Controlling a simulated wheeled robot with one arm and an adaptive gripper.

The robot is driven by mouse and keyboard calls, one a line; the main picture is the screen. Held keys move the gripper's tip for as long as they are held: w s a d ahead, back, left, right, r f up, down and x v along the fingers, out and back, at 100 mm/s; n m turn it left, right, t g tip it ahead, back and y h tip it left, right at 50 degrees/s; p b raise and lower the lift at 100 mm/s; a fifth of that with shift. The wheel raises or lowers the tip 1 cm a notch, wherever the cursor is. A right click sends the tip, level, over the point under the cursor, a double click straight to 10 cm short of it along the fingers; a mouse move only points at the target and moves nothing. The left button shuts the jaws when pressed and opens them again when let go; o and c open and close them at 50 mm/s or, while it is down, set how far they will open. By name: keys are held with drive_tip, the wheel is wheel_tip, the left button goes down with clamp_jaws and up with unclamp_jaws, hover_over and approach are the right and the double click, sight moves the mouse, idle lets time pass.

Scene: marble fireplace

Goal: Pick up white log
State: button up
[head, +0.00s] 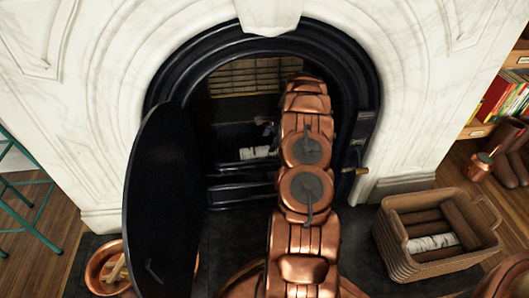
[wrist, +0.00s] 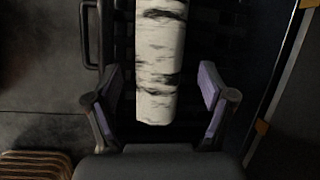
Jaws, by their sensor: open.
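A white birch log (wrist: 158,60) with dark bark marks lies between the two fingers of my gripper (wrist: 159,88) in the wrist view. The fingers have purple pads and stand apart, with a gap on each side of the log. The log's far end runs out of the top of that view. In the head view a white log (head: 257,153) lies inside the fireplace (head: 283,35), partly hidden by my arm. My gripper is inside the opening there, mostly hidden. Another white log (head: 433,242) lies in the wicker basket (head: 410,265) at the right.
The black fireplace door (head: 160,200) stands open at the left of the opening. A copper bucket (head: 97,262) with sticks stands on the floor at lower left. A bookshelf (head: 480,130) and boots (head: 508,150) are at the far right. Dark hearth floor lies in front.

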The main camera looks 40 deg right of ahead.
sight(266, 148)
drive_tip(key=shift+s+d+f+m, duration=0.2)
drive_tip(key=shift+s+d+m, duration=0.25)
drive_tip(key=shift+d+m, duration=0.05)
drive_tip(key=shift+f, duration=0.35)
drive_tip(key=shift+w+a+r+b+x, duration=0.15)
drive_tip(key=shift+b+x, duration=0.4)
drive_tip(key=shift+x, duration=0.6)
drive_tip(key=shift+w+a+b+x, duration=0.15)
drive_tip(key=shift+b+x, duration=0.45)
drive_tip(key=shift+x, duration=0.6)
drive_tip(key=shift+w+d+r+b+x, duration=0.15)
drive_tip(key=shift+b+x, duration=0.4)
drive_tip(key=shift+x, duration=0.6)
drive_tip(key=shift+a, duration=0.1)
drive_tip(key=c, duration=1.3)
